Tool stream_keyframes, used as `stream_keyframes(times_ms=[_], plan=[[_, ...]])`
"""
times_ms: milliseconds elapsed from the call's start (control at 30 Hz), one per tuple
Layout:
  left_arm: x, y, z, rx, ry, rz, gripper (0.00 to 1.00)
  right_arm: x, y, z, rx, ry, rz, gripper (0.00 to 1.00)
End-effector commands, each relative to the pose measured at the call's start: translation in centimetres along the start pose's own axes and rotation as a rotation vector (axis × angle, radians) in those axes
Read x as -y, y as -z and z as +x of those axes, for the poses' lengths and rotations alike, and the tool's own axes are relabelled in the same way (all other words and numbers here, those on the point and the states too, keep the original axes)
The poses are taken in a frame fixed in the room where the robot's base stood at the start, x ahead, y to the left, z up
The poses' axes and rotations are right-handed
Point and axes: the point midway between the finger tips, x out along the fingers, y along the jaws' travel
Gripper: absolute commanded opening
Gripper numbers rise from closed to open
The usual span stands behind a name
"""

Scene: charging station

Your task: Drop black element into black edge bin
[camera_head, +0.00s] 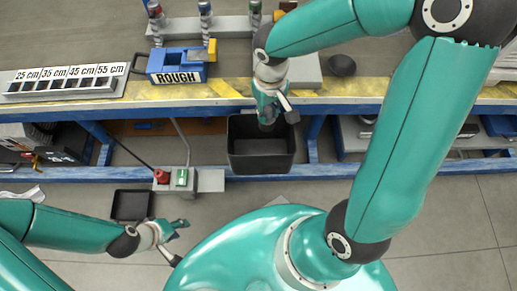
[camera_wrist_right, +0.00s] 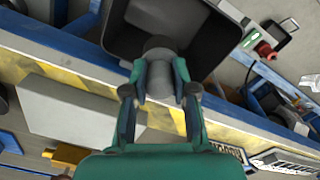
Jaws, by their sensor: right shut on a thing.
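The black edge bin (camera_head: 262,164) hangs at the front edge of the workbench in the head view, and it looks empty where its inside shows. It also fills the top of the right wrist view (camera_wrist_right: 222,42). My right gripper (camera_head: 269,110) is over the bin's back rim. In the right wrist view its fingers (camera_wrist_right: 162,88) are shut on a dark grey, rounded element (camera_wrist_right: 160,72), seen against the bin's opening. The fingers hide part of the element. My left gripper (camera_head: 177,240) is open and empty, low at the lower left, away from the bin.
The workbench edge (camera_head: 170,95) has a yellow-black strip. A blue ROUGH box (camera_head: 177,65), a labelled length rack (camera_head: 65,84) and a dark bowl (camera_head: 342,65) are on it. A button box (camera_head: 182,178) stands left of the bin; a black tray (camera_head: 131,205) is below it.

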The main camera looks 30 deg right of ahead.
Motion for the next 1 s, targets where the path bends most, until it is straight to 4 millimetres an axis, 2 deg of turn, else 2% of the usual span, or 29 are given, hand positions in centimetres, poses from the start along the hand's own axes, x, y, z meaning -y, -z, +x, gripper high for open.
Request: stream_keyframes(times_ms=[500, 867, 900, 1000], plan=[[1.4, 0.0, 4.0, 0.000, 0.000, 0.000, 0.40, 0.0, 0.0, 5.2, 0.001, 0.000, -0.001, 0.00], [1.5, 0.0, 4.1, 0.000, 0.000, 0.000, 0.40, 0.0, 0.1, 5.5, 0.000, 0.000, -0.001, 0.00], [1.5, 0.0, 4.1, 0.000, 0.000, 0.000, 0.40, 0.0, 0.1, 5.5, 0.000, 0.000, -0.001, 0.30], [1.5, 0.0, 4.1, 0.000, 0.000, 0.000, 0.40, 0.0, 0.1, 5.5, 0.000, 0.000, 0.000, 0.47]])
